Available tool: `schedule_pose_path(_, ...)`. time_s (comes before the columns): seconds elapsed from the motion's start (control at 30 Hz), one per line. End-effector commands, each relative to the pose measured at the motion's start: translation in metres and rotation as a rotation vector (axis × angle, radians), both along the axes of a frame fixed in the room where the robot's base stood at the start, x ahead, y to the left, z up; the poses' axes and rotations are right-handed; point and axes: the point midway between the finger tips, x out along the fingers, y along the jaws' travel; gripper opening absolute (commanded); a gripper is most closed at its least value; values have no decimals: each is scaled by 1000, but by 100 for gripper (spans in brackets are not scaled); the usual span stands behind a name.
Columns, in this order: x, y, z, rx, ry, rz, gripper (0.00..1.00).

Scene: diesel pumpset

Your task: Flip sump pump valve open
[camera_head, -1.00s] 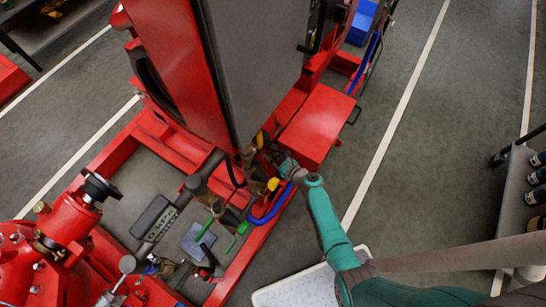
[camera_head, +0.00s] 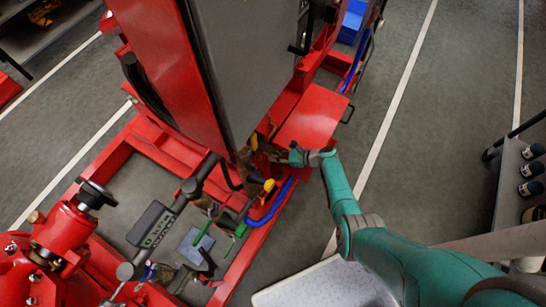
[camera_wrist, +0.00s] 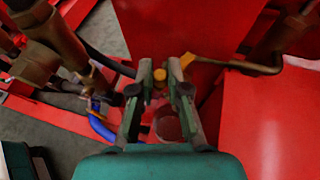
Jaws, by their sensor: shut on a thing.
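My gripper (camera_wrist: 161,82) is at the lower front of the red pumpset, close to the pipework beside a red box. In the wrist view its two fingers close around a small yellow-ended part, the valve handle (camera_wrist: 160,76). The fingers hide most of that handle, and its turn angle cannot be told. In the head view my gripper (camera_head: 281,156) is small and partly mixed with the pipework. A brass-coloured bent lever (camera_wrist: 212,62) is just right of the fingers in the wrist view. A yellow handle (camera_head: 269,186) is below my gripper in the head view.
The red box (camera_head: 312,118) is right of my gripper. A blue hose (camera_head: 272,206) curves below it. A tall grey panel (camera_head: 245,65) stands behind. Brown pipes (camera_wrist: 48,35) are at the left in the wrist view. Open floor (camera_head: 405,165) is to the right.

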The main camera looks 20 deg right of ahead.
Motion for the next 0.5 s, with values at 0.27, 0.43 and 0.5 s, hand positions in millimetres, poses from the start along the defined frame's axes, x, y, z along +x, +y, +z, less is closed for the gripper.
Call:
schedule_pose_path(0.27, 2, -6, 0, -1, 0, 90, 0)
schedule_pose_path(0.43, 3, -7, 0, -1, 0, 115, 0)
schedule_pose_path(0.5, 3, -7, 0, -2, -1, 120, 0)
